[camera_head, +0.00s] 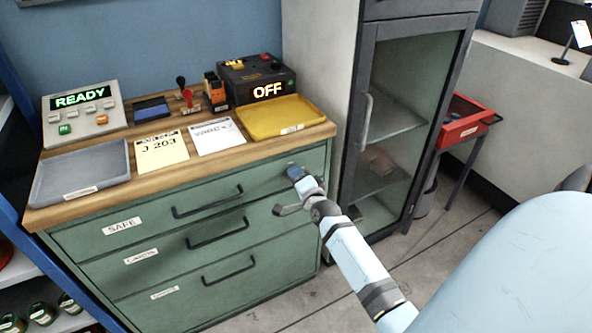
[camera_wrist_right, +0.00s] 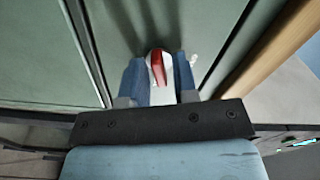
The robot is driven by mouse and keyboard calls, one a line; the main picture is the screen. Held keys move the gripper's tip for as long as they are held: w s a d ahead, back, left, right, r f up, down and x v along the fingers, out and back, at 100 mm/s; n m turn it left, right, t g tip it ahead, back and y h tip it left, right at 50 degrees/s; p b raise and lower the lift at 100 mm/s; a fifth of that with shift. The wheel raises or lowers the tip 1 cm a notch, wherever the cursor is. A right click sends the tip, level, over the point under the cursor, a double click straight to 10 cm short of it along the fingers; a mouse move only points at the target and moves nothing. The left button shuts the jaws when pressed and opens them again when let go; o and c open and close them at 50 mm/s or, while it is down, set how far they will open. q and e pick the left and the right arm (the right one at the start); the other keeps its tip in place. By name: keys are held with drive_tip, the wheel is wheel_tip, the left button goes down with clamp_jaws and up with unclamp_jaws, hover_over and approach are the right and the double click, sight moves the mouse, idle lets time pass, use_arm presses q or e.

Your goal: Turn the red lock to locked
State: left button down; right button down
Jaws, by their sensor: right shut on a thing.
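My right gripper (camera_head: 297,172) is at the right end of the top drawer's front, on the green cabinet (camera_head: 240,225). In the right wrist view, the red lock (camera_wrist_right: 157,66) sits between the two blue fingers of my right gripper (camera_wrist_right: 160,82), which are shut on it. A whitish part shows beside the red piece. The lock is hidden behind the gripper in the head view. The top drawer (camera_head: 205,205) carries a SAFE label and looks shut. My left gripper is not in view.
The wooden top holds a READY panel (camera_head: 82,112), a grey tray (camera_head: 85,172), two papers, a yellow tray (camera_head: 280,116) and a device reading OFF (camera_head: 255,80). A glass-door cabinet (camera_head: 400,120) stands close right of the drawers. A red bin (camera_head: 465,120) is beyond it.

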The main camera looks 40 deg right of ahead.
drive_tip(key=shift+m+p, duration=0.45)
drive_tip(key=shift+m, duration=0.85)
drive_tip(key=c, duration=1.2)
unclamp_jaws()
drive_tip(key=p+v, duration=0.1)
drive_tip(key=v, duration=1.2)
drive_tip(key=shift+s, duration=0.4)
drive_tip(key=shift+o, duration=0.5)
